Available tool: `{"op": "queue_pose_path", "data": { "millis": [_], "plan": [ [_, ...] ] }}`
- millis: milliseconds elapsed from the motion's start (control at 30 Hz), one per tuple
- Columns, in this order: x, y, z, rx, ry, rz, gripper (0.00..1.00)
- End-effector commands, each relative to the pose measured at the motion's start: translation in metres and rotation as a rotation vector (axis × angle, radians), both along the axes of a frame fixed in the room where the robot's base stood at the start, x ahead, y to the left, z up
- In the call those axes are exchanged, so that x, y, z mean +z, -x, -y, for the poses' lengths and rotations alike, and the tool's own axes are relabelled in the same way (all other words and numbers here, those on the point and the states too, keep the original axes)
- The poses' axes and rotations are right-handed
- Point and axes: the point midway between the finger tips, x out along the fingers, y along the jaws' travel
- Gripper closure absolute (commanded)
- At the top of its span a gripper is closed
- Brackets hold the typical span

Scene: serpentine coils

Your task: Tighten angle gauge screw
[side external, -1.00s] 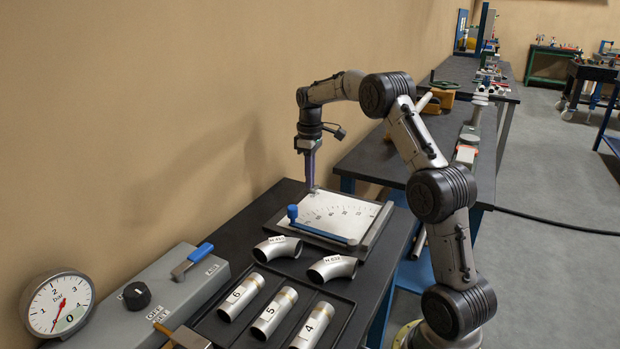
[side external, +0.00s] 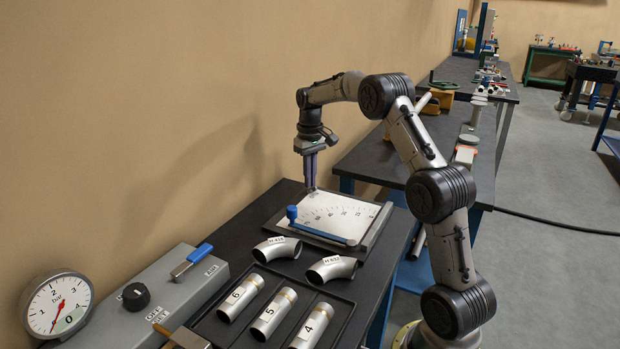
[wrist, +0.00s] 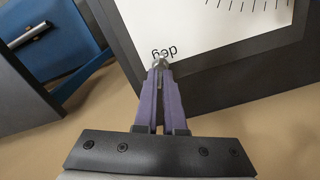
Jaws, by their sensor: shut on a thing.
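The angle gauge is a white plate (side external: 340,212) with degree marks in a dark frame, lying on the black bench. A blue arm (side external: 320,233) with an upright blue knob (side external: 292,213) runs along its near side. My gripper (side external: 311,187) points down at the gauge's far left corner. In the wrist view its purple fingers (wrist: 160,66) are shut on a small metal screw (wrist: 161,58), beside the printed "deg". The fingertips partly hide the screw, and I cannot tell how deep it sits.
Two metal elbows (side external: 277,247) and a black tray (side external: 343,315) with several numbered tubes lie in front of the gauge. A grey box with a blue lever (side external: 192,261) and a pressure gauge (side external: 58,305) stand at left. The wall is close behind my gripper.

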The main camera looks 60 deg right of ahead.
Motion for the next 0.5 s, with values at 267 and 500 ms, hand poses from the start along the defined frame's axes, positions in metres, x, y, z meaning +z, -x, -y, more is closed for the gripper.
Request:
{"op": "queue_pose_path", "data": {
  "millis": [267,500],
  "plan": [
    [0.0084,-0.002,0.0014,-0.002,0.01,0.015,1.0],
    [0.006,-0.0015,0.001,-0.001,0.007,0.011,0.62]
  ]
}}
